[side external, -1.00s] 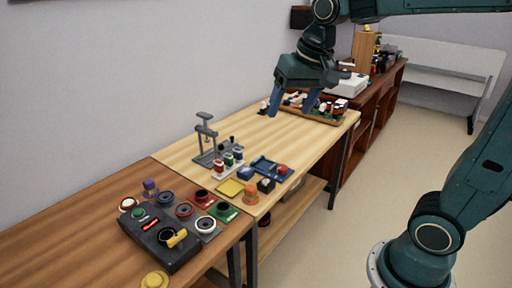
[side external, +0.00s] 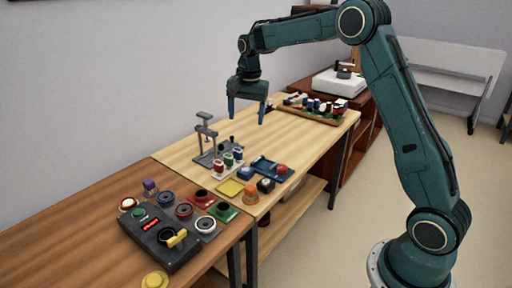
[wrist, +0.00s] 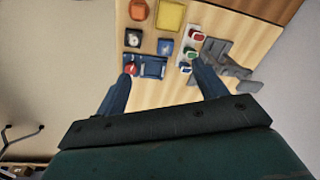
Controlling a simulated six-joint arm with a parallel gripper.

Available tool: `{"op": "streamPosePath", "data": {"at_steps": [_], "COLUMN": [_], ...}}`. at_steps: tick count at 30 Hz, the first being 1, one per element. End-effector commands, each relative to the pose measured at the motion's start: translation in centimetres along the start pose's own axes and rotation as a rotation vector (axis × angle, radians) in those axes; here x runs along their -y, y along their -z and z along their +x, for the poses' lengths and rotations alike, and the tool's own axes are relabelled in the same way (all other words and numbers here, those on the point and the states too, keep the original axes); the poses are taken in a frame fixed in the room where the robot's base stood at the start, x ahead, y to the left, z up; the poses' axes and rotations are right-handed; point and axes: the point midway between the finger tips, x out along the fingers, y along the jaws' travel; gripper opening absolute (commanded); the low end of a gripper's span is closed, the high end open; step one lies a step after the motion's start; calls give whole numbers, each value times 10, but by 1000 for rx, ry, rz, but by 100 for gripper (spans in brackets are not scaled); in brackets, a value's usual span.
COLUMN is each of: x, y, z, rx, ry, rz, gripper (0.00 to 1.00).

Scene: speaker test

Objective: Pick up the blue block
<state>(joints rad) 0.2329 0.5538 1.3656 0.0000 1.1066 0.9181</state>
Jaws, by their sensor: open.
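The small blue block (side external: 246,173) sits on the light wooden table, between the yellow plate and the blue tray. It also shows in the wrist view (wrist: 165,47), beyond my fingertips and between their lines. My gripper (side external: 246,120) is open and empty, pointing down well above the table. In the side view it is above and behind the block.
The blue tray (side external: 266,166) has a red ball (side external: 282,169) at its end. A rack of coloured spools (side external: 228,164) and a grey stand (side external: 206,135) are close by. A yellow plate (side external: 230,188), a black block (side external: 265,185) and an orange piece (side external: 250,195) lie in front.

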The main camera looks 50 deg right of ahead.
Motion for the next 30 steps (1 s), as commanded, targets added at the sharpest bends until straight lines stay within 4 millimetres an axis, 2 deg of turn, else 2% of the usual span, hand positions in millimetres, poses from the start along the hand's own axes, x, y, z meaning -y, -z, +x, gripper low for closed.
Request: {"op": "streamPosePath", "data": {"at_steps": [1, 9, 15, 19, 30], "x": [4, 15, 17, 16, 16], "y": [8, 45, 62, 67, 68], "z": [14, 80, 118, 131, 139], "rx": [8, 37, 49, 53, 54], "ry": [-13, -64, -92, -102, -104], "rz": [33, 215, 315, 346, 355], "gripper": [71, 71, 71, 71, 71]}}
